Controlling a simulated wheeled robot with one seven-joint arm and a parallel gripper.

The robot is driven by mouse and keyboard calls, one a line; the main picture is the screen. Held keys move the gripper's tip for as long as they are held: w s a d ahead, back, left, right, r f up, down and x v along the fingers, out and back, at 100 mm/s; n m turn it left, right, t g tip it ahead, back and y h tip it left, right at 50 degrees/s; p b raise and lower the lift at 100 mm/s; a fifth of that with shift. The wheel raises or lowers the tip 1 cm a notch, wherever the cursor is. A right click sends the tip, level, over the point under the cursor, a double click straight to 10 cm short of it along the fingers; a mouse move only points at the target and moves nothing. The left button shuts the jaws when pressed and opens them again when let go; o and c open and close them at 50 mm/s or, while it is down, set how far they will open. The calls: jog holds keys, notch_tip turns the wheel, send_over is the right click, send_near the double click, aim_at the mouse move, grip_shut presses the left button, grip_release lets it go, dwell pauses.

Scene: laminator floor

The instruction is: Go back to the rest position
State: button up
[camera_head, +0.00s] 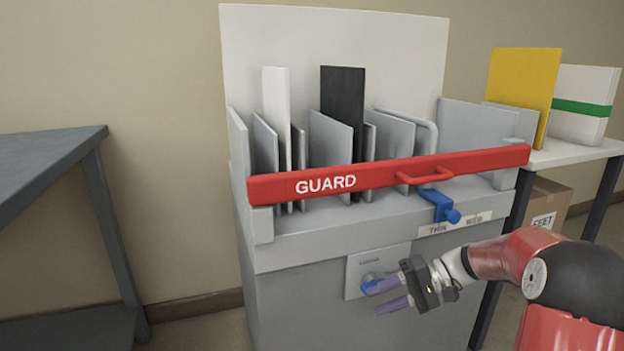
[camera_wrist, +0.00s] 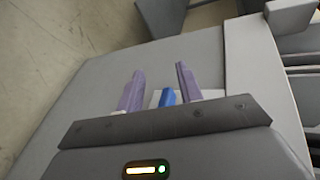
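My gripper (camera_head: 377,296) is in front of the grey laminator cabinet (camera_head: 340,250), low near its front plate. Its two purple fingers are apart, and nothing is clearly held. In the wrist view, my gripper (camera_wrist: 160,85) shows a gap between the fingers. A small blue part (camera_wrist: 167,97) on a pale plate shows in that gap. I cannot tell whether a finger touches it. In the head view, a blue part (camera_head: 371,286) shows by the upper fingertip, in front of the pale front plate (camera_head: 364,264).
A red GUARD bar (camera_head: 380,175) crosses the cabinet's front, before upright panels, one white (camera_head: 276,120), one black (camera_head: 343,115). A blue lever (camera_head: 440,206) sits by the THIN and WEB label. A grey table (camera_head: 45,165) stands left. A white table (camera_head: 575,152) at right holds yellow and white boards.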

jog(key=s+a+r+h, duration=0.2)
jog(key=s+a+h, duration=0.2)
jog(key=s+h, duration=0.5)
jog(key=s+d+r+t+h, duration=0.25)
jog(key=s+t+h, duration=0.3)
jog(key=s, duration=0.95)
notch_tip(320, 180, up, 7)
jog(key=p, duration=0.7)
jog(key=shift+d+n+t+y+p, duration=0.4)
jog(key=shift+t+y, duration=0.05)
